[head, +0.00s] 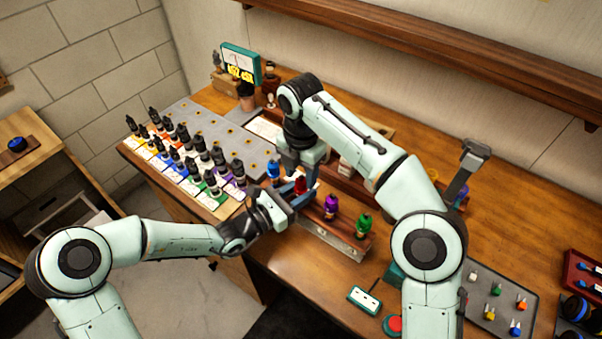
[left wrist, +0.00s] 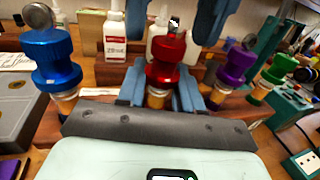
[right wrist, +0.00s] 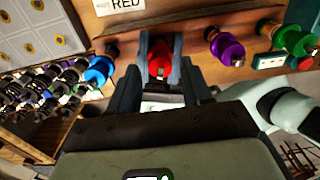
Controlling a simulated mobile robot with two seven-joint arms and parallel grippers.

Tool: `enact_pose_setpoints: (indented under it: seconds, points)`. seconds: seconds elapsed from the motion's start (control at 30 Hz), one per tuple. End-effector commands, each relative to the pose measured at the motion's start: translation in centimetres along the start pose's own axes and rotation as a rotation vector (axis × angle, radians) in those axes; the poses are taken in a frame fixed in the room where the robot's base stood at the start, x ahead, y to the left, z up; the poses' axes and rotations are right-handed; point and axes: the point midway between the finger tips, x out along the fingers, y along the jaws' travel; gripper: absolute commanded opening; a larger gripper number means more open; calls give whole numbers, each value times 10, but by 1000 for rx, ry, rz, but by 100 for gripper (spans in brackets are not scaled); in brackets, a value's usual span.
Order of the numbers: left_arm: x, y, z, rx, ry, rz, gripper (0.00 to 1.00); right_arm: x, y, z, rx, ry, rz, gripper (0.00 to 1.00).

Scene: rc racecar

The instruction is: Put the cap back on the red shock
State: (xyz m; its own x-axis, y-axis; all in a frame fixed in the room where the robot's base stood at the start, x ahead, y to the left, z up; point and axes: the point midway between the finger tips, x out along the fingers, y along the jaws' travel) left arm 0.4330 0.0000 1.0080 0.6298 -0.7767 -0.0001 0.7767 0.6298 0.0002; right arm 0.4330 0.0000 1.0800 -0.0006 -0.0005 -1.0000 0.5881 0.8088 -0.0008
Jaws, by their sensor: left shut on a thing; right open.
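The red shock's red cap (left wrist: 166,62) sits on its amber body (left wrist: 156,98) in the left wrist view and looks upright. Whether it is fully seated I cannot tell. The red cap also shows in the head view (head: 299,185) and the right wrist view (right wrist: 159,62). My left gripper (head: 287,198) is shut on the amber body below the cap; its fingers flank it in the left wrist view (left wrist: 160,92). My right gripper (head: 303,172) is open, coming from above, its fingers spread on either side of the cap without visible grip.
A blue shock (left wrist: 52,62) and a purple shock (left wrist: 235,65) flank the red one; a green shock (head: 364,224) stands farther right on the wooden stand (head: 340,240). Several dark shocks stand on a board at left. A grey tray (head: 478,305) lies at right.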

Motion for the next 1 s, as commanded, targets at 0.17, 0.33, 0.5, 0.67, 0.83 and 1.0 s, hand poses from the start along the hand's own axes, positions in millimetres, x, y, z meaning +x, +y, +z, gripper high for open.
enact_pose_setpoints:
  seconds: [0.17,0.33,0.5,0.67,0.83,1.0]
  points:
    - [0,0,0,0,0,0,0,10,0,0,-1,0,1,49]
    - [0,0,0,0,0,0,0,10,0,0,0,0,2,49]
    - [0,0,0,0,0,0,0,10,0,0,0,0,1,29]
    - [0,0,0,0,0,0,0,10,0,0,0,0,1,0]
    - [0,0,0,0,0,0,0,10,0,0,7,0,1,0]
    - [0,0,0,0,0,0,0,10,0,-1,194,-2,0,0]
